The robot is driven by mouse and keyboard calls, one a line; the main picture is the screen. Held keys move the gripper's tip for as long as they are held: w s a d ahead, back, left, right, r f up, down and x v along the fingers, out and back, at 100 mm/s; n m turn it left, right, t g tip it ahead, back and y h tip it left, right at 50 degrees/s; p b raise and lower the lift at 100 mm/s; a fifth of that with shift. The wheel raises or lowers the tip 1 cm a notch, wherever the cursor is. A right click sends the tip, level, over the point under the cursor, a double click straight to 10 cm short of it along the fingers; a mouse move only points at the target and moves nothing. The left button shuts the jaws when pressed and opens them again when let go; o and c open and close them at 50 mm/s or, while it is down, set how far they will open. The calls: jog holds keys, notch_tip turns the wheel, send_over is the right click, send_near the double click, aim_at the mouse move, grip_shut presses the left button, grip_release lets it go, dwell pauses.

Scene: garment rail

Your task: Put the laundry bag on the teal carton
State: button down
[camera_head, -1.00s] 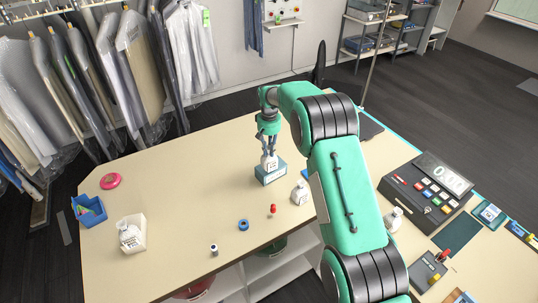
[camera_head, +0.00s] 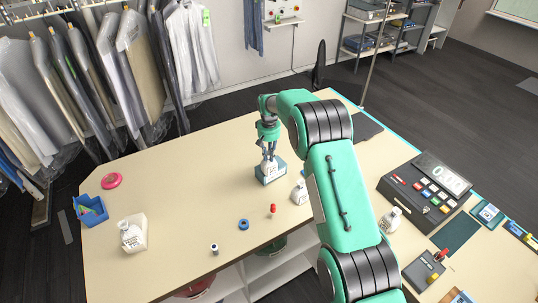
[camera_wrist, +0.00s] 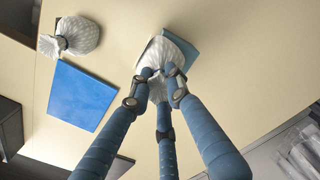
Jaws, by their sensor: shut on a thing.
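The teal carton (camera_head: 266,180) stands on the pale counter in the head view. The white laundry bag (camera_head: 270,167) is upright right over its top, and whether it touches the top or hangs just above cannot be told. My gripper (camera_head: 269,155) points down and is shut on the neck of the bag. In the wrist view the fingers (camera_wrist: 162,72) close around the gathered neck, and the white bag (camera_wrist: 180,50) hides most of the carton, whose teal edge (camera_wrist: 192,48) shows at the right.
Other white bags stand right of the carton (camera_head: 299,193), in a white tray (camera_head: 143,243) at left, and by the register (camera_head: 390,220). A red-topped item (camera_head: 272,211), a blue tape roll (camera_head: 243,224) and a blue bin (camera_head: 91,211) are on the counter.

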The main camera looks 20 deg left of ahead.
jog(key=shift+f, duration=0.15)
jog(key=c, duration=1.6)
grip_release()
jog(key=shift+c, duration=0.2)
notch_tip(320, 180, up, 12)
jog(key=b, duration=0.2)
jog(key=shift+r, duration=0.2)
